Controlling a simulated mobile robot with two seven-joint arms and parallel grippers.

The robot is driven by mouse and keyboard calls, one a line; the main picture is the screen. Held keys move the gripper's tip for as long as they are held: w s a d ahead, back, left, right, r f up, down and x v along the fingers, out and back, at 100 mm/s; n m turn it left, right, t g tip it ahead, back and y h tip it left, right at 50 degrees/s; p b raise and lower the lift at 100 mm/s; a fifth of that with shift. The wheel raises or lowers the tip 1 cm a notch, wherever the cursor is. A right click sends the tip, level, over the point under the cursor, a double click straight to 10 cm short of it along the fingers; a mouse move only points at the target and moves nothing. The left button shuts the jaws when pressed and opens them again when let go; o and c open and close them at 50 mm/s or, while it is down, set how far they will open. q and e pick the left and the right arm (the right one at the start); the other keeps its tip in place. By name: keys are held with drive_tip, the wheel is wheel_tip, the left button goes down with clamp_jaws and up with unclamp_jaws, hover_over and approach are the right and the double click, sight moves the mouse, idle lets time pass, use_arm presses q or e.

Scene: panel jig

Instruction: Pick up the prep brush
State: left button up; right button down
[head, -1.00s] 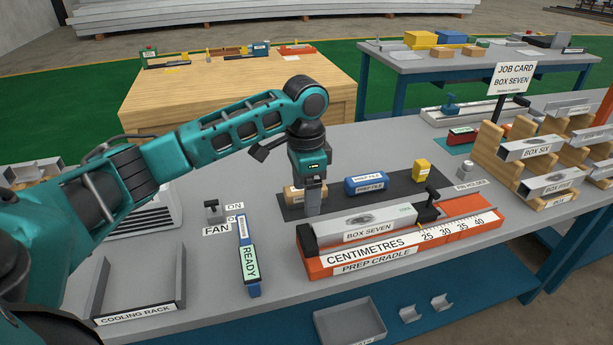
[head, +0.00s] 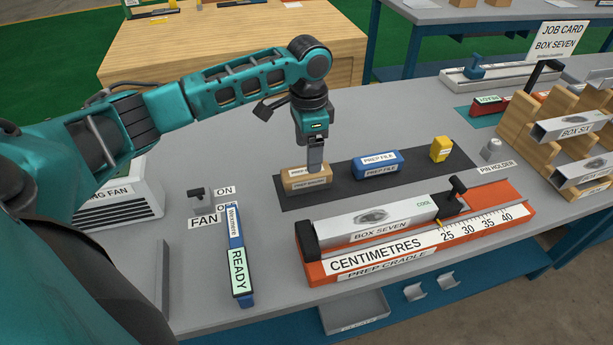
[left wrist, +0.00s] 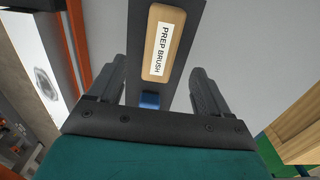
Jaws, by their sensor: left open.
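The prep brush (head: 306,182) is a tan wooden block with a white label, lying on the left end of the dark mat (head: 335,184). My left gripper (head: 315,166) points down right above it in the head view, its fingertips at or just over the brush's top. In the left wrist view the brush (left wrist: 164,42) lies between the two open fingers, its label facing up. I cannot tell whether the fingers touch it. My right gripper is not in view.
The blue prep file (head: 377,163) and a yellow block (head: 440,149) share the mat. The orange prep cradle (head: 415,245) with the box seven tube (head: 376,218) stands in front. The blue READY marker (head: 238,256) and fan switch (head: 196,194) lie left. Bench between is clear.

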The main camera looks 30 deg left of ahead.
use_arm(q)
wheel_tip(320, 180, down, 8)
drive_tip(key=shift+w+d+f+b, duration=0.1)
drive_tip(key=shift+b, duration=0.3)
drive_tip(key=c, duration=1.1)
wheel_tip(320, 180, up, 20)
drive_tip(key=p, duration=0.2)
